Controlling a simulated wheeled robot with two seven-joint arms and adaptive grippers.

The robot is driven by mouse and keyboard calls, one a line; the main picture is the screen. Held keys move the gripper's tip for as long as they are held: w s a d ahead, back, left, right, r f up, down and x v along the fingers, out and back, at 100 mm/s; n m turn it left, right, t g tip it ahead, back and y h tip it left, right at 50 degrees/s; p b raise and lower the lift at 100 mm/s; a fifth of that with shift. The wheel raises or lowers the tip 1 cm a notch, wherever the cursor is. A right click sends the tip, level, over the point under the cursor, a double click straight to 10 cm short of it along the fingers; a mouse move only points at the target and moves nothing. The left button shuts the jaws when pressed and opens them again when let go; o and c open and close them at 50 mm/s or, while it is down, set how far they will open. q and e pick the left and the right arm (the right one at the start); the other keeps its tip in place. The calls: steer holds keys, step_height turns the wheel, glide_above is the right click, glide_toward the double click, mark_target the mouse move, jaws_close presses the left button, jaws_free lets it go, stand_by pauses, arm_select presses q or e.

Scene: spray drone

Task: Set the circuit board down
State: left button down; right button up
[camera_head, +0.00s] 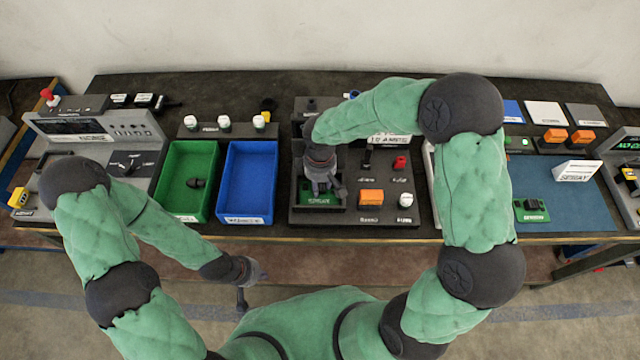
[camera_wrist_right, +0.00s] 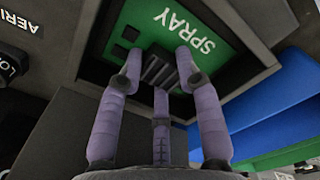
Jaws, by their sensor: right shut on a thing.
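The circuit board is a green panel (camera_wrist_right: 150,35) lettered "SPRAY" in the right wrist view, with a dark ribbed block (camera_wrist_right: 160,68) on it. It lies within a dark square recess of the station, and also shows in the head view (camera_head: 318,201). My right gripper (camera_wrist_right: 160,72) points down at it, its fingers closed around the ribbed block. Whether the board touches the recess floor cannot be told. My left gripper (camera_head: 243,298) hangs low in front of the table, away from the objects; its fingers are too small to read.
A green bin (camera_head: 188,218) holding a dark part and an empty blue bin (camera_head: 246,219) stand left of the dark station (camera_head: 385,212). An orange block (camera_head: 371,197) and knobs sit on its right side. A blue mat (camera_head: 580,215) holds another green board (camera_head: 531,210).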

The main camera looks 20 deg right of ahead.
mark_target(320, 185)
steer(key=shift+r, duration=0.1)
steer(key=shift+f, duration=0.25)
steer(key=o, duration=0.9)
steer(key=shift+r, duration=0.15)
steer(key=shift+r, duration=0.25)
step_height(320, 185, up, 12)
steer(key=p, duration=0.2)
steer(key=shift+f+p, duration=0.15)
steer(key=shift+p, duration=0.25)
